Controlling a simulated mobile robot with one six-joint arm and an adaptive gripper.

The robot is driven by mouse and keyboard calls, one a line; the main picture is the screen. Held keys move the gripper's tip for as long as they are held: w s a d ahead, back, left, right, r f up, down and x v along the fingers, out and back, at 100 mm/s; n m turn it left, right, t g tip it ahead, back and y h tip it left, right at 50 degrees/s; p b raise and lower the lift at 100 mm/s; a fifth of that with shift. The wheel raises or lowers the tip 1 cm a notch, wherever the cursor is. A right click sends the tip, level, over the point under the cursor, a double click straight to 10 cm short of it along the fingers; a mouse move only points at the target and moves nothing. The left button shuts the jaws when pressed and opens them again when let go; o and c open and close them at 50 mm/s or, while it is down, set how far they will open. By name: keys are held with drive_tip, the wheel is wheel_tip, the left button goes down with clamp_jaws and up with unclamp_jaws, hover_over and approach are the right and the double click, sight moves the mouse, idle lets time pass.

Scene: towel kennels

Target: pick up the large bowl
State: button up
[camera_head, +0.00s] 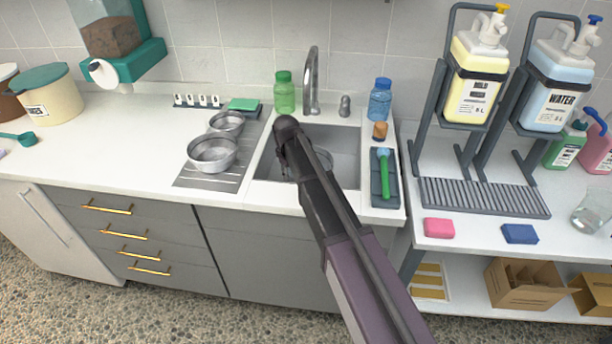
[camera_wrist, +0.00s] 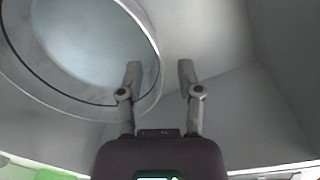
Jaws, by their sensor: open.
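A round metal bowl (camera_head: 326,160) lies in the sink, partly hidden behind my arm in the head view. It fills the upper left of the wrist view (camera_wrist: 85,45), with its open top and rim showing. My gripper (camera_wrist: 160,72) is open and empty over the sink. In the wrist view its left finger overlaps the bowl's right side and its right finger is outside the rim. I cannot tell whether either finger touches the bowl. Two more metal bowls stand on the drainboard, a bigger one (camera_head: 212,153) in front and a smaller one (camera_head: 226,122) behind.
The sink (camera_head: 265,165) walls surround the bowl closely. A faucet (camera_head: 311,80), a green bottle (camera_head: 284,93) and a blue bottle (camera_head: 380,100) stand behind it. A tray with a green brush (camera_head: 384,172) lies to the right. The counter left of the drainboard has free room.

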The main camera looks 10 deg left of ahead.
drive_tip(key=shift+w+f+b, duration=0.1)
drive_tip(key=shift+f+b, duration=0.55)
drive_tip(key=shift+f, duration=0.3)
clamp_jaws()
